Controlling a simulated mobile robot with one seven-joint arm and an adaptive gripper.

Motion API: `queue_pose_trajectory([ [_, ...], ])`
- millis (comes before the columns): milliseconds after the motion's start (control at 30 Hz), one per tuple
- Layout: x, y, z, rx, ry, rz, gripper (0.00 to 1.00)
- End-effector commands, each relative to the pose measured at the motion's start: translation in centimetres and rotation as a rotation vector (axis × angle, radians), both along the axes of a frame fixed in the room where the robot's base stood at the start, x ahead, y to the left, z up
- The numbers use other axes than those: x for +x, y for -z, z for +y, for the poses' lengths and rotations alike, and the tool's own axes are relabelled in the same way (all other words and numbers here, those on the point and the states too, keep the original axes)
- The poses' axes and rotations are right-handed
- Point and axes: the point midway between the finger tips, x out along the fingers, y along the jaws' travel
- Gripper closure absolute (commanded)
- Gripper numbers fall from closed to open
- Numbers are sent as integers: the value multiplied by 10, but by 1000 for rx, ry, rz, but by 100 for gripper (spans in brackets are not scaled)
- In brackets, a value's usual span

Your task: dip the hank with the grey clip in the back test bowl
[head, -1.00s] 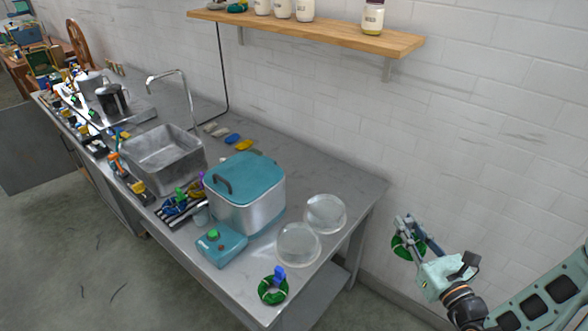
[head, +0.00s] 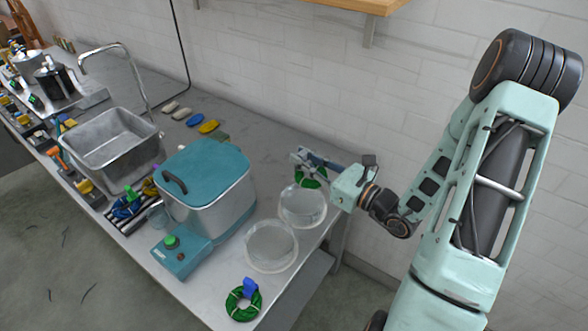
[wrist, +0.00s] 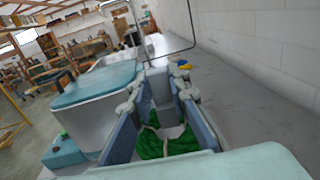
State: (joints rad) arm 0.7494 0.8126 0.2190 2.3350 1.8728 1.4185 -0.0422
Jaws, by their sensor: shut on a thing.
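My gripper (head: 305,160) is shut on a green hank (head: 311,180), which hangs between the fingers. The hank also shows low between the fingers in the wrist view (wrist: 168,143). The back test bowl (head: 303,210), round and clear, stands right below the gripper in the head view. The hank overlaps its far rim there; I cannot tell whether it is above the bowl or inside it. The front bowl (head: 271,248) stands beside it, nearer the counter's front.
Another green hank (head: 240,312) with a blue clip (head: 250,287) lies at the counter's near end. A teal-lidded pot (head: 205,170) and a teal box with a green button (head: 180,257) stand left of the bowls. A sink (head: 110,145) is farther left. The wall runs close behind.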

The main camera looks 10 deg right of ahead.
Motion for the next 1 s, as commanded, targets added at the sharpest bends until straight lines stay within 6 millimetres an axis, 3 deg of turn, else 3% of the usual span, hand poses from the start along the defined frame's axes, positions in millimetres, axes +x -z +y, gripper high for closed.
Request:
queue_pose_trajectory([
  [33,5,17,0,-8,-37,-6,100],
  [100,9,23,2,-6,-88,-5,100],
  [333,16,33,4,-3,-202,-1,100],
  [667,17,39,4,1,-230,2,100],
  [1000,17,69,4,0,-229,2,100],
])
